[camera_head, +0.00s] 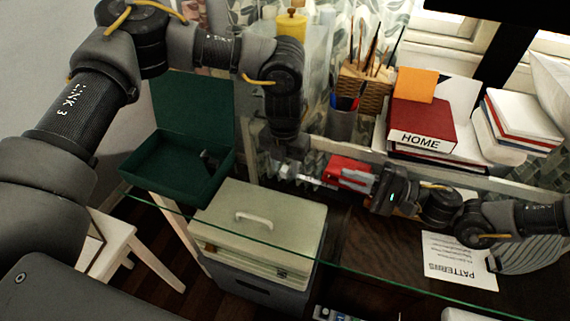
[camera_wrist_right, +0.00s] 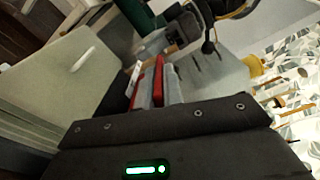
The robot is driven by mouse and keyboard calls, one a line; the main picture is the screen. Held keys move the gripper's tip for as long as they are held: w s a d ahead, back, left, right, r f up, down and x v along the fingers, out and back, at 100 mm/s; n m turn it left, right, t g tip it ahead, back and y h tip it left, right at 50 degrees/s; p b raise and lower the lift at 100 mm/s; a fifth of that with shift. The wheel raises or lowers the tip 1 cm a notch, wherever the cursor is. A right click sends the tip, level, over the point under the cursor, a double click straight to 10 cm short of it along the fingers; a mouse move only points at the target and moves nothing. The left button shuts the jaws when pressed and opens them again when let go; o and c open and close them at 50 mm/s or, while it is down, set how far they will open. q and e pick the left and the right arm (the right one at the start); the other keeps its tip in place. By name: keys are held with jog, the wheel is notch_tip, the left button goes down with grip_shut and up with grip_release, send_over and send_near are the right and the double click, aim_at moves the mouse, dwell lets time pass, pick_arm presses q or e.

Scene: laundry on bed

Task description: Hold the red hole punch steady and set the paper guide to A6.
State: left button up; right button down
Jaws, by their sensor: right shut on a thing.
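The red hole punch (camera_head: 345,170) is over the glass desk near the middle of the head view. My right gripper (camera_head: 363,179) comes from the right and is shut on it. In the right wrist view the red of the punch (camera_wrist_right: 158,82) shows beside the grey fingers, largely hidden by them. A thin pale strip, apparently the paper guide (camera_head: 308,180), sticks out from the punch's left side. Its size marks are too small to read. My left gripper (camera_head: 288,155) points down just left of the punch, close to the strip. Its fingertips are unclear, and I cannot tell whether they touch it.
A green open box (camera_head: 180,165) stands at the left. A pale lidded case (camera_head: 262,222) with a handle is below the glass edge. A red HOME book (camera_head: 422,122), a brush basket (camera_head: 365,85) and a PATTERNS sheet (camera_head: 458,258) are at the right.

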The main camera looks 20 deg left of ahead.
pick_arm(q)
grip_shut()
jog(key=shift+s+d, duration=0.25)
jog(key=shift+d, duration=1.5)
jog(key=shift+s+d, duration=0.2)
jog(key=shift+d, duration=1.5)
grip_release()
